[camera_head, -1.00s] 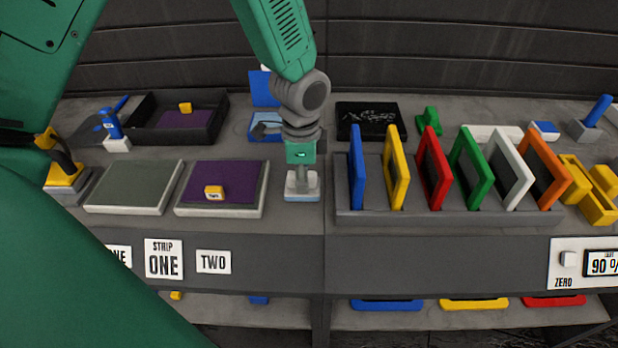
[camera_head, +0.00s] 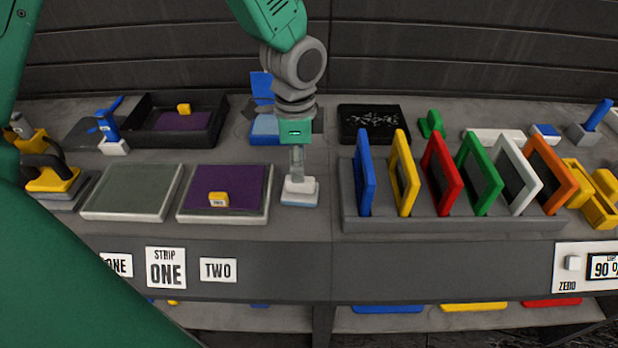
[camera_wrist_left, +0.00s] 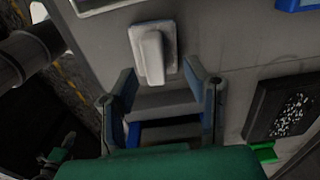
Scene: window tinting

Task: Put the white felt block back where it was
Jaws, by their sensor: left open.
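The white felt block (camera_head: 300,192), with an upright white handle and a blue lower edge, stands upright on the grey counter, between the purple-topped pad and the rack of coloured frames. In the left wrist view the block (camera_wrist_left: 153,52) shows just beyond my open fingers. My left gripper (camera_head: 297,167) is above and slightly behind the block in the head view. Its two fingers (camera_wrist_left: 165,85) are spread apart with nothing held between them. My right gripper is not in view.
The purple-topped pad (camera_head: 245,185) with a yellow tag lies left of the block. The rack (camera_head: 450,224) of upright coloured frames stands to the right. Behind are a blue item (camera_head: 264,130) and a black box (camera_head: 372,122). The counter's front edge is close below the block.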

